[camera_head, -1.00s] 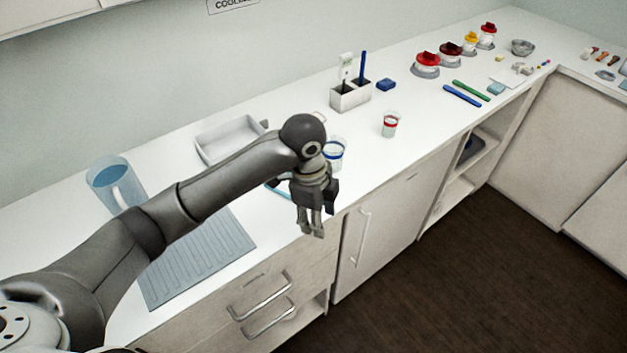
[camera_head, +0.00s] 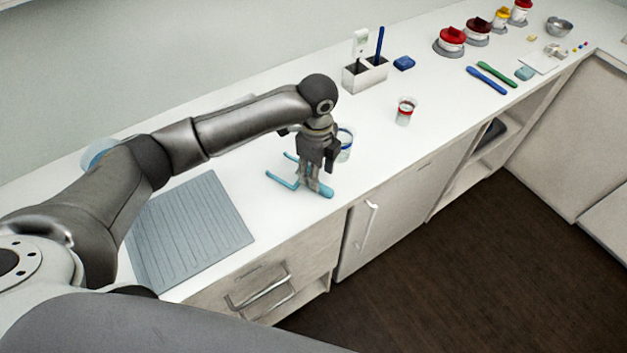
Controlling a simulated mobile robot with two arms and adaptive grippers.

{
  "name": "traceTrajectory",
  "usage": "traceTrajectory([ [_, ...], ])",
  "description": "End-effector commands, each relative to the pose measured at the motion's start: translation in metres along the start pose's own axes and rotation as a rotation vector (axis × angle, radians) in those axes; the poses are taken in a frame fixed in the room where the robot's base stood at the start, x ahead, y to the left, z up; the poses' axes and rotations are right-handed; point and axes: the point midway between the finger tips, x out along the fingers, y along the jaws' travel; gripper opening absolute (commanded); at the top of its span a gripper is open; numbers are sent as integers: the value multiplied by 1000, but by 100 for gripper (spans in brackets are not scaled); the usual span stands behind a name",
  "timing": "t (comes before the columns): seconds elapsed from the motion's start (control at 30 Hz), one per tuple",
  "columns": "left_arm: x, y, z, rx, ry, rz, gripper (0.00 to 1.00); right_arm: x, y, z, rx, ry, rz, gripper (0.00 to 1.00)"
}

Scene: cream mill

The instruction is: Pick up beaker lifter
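The beaker lifter appears to be the light blue forked tool (camera_head: 282,181) on the white counter near its front edge. Two prongs point left, and its thicker end lies to the right under my gripper. My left gripper (camera_head: 309,188) points down over the tool's right part, its fingers at or very close to it. The fingers hide the middle of the tool, and I cannot tell whether they are closed on it. My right gripper is not in view.
A blue-banded beaker (camera_head: 345,146) stands just behind my gripper, partly hidden. A red-banded cup (camera_head: 405,111) is further right. A grey ribbed mat (camera_head: 190,230) lies to the left. The front counter between the mat and tool is clear.

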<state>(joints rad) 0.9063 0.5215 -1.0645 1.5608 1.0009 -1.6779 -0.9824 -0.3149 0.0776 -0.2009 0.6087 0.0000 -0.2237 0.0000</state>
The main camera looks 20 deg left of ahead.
Motion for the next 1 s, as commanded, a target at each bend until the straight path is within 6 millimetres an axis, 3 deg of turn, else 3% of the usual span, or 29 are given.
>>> traceTrajectory([
  [0.1, 16, 6, 3, -3, -1, 6, 45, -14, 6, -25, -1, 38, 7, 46],
  [0.2, 29, 5, 2, -2, 0, 3, 45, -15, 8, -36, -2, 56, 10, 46],
  [0.5, 37, 4, 2, -1, -1, 1, 45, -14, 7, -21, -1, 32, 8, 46],
  [0.87, 36, 4, 2, -1, -1, 1, 0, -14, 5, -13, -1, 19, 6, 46],
  [1.0, 36, 4, 2, -1, -1, 0, 0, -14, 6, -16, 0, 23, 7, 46],
])
